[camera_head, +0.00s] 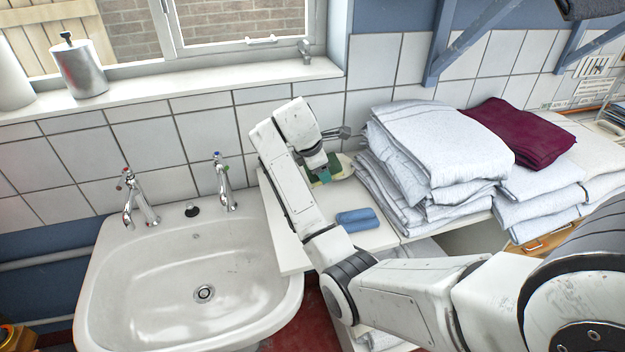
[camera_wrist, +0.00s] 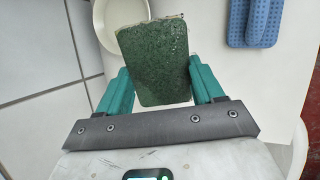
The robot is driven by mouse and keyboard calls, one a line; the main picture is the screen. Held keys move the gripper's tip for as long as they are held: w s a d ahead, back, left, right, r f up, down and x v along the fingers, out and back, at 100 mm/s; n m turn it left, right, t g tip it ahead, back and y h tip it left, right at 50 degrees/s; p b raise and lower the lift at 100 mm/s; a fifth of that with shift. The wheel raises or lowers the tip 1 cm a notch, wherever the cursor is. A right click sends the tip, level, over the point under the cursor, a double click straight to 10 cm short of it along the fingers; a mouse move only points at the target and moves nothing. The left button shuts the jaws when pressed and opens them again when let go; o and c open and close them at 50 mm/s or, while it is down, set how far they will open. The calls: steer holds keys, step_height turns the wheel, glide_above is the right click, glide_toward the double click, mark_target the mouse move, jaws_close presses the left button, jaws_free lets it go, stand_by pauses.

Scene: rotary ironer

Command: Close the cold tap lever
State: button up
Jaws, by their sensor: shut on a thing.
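The cold tap (camera_head: 225,188) is the chrome right-hand tap at the back of the white basin, with a blue mark on its top. Its lever (camera_head: 217,156) stands up at the top; its exact angle is too small to tell. My gripper (camera_head: 322,174) is to the right of the tap, low over the white counter and apart from the tap. In the wrist view my gripper (camera_wrist: 160,82) has its teal fingers shut on a dark green scouring sponge (camera_wrist: 153,60). The tap is not in the wrist view.
The hot tap (camera_head: 138,200), marked red, stands left on the basin (camera_head: 240,305). Folded white towels (camera_head: 425,150) are stacked to the right. The space above the basin is clear.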

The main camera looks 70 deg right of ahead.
steer(key=w+f, duration=0.1)
steer(key=w+d+f, duration=0.1)
steer(key=w+f, duration=0.1)
steer(key=f, duration=0.1)
steer(key=shift+d, duration=0.25)
steer(key=shift+f+p, duration=0.45)
steer(key=shift+f, duration=1.15)
steer(key=o, duration=1.2)
steer(key=shift+f, duration=0.1)
